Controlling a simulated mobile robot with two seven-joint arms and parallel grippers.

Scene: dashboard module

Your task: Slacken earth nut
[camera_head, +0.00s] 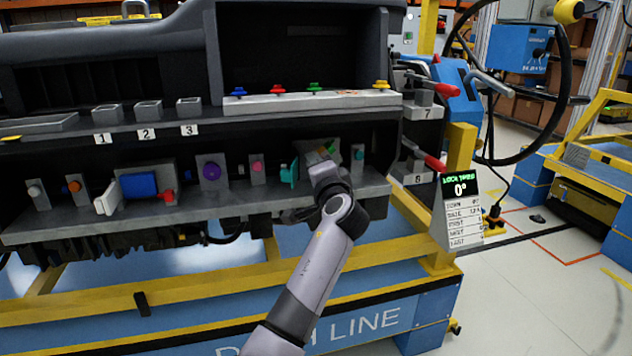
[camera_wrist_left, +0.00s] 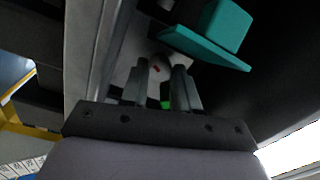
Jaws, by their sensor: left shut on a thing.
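My left gripper (camera_head: 326,160) reaches up to the lower shelf of the dashboard module and is shut on a small green part, which I take to be the earth nut. A little green shows beside the fingertips in the head view (camera_head: 331,150). In the left wrist view, the two fingers (camera_wrist_left: 163,88) stand on either side of a green piece (camera_wrist_left: 167,102), mostly hidden by the gripper. A pale plate with a small red mark (camera_wrist_left: 155,68) lies beyond the fingertips. My right gripper is not in view.
A teal part (camera_head: 289,173) sits close left of the gripper; it also shows in the left wrist view (camera_wrist_left: 205,45). A small teal knob (camera_head: 358,152) is to the right. A purple knob (camera_head: 211,171) is further left. A display sign (camera_head: 460,190) reads 0°.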

